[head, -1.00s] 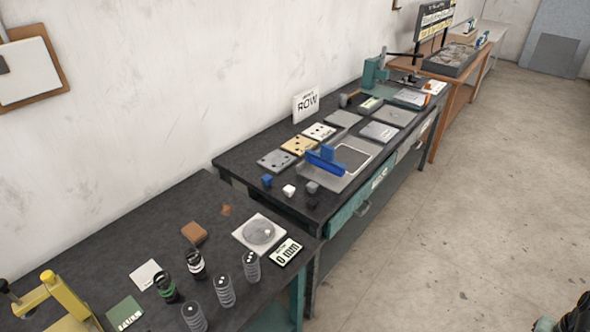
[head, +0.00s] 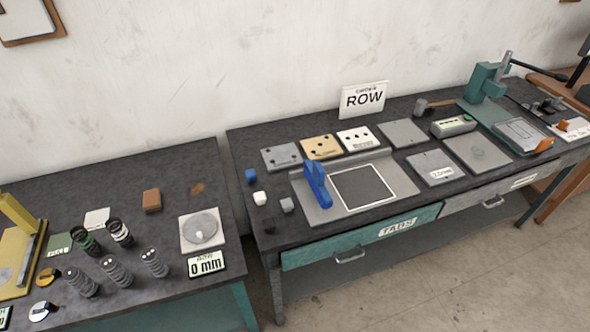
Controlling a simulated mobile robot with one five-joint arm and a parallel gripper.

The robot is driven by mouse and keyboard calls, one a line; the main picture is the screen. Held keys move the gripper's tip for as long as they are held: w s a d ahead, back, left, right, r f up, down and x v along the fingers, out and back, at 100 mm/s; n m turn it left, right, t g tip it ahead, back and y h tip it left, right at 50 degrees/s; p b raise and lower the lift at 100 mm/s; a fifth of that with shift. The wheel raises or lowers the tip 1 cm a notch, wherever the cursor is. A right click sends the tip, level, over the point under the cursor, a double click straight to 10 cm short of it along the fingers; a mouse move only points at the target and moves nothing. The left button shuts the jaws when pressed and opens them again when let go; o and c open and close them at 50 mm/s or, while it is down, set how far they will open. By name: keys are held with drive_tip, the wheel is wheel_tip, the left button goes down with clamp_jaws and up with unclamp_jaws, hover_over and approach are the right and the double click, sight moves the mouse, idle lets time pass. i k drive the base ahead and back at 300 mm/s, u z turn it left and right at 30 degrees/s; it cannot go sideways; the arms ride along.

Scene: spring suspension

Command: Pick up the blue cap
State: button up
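A small blue block-like piece (head: 250,176), which looks like the blue cap, sits on the left end of the dark right-hand bench (head: 245,147). It is left of the grey tray and just above a small white piece (head: 260,198) in the picture. Nothing covers it. It is too small to make out its exact shape. My gripper is not in view.
A grey plate (head: 405,188) with an upright blue part (head: 316,183) stands right of the caps. Small grey (head: 287,205) and black (head: 268,226) pieces sit nearby. A gap separates this bench from the left bench, which holds several spring stacks (head: 117,272).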

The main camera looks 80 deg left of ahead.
sight(251, 175)
drive_tip(key=i, duration=1.15)
drive_tip(key=u, duration=4.95)
drive_tip(key=i, duration=1)
drive_tip(key=z, duration=0.05)
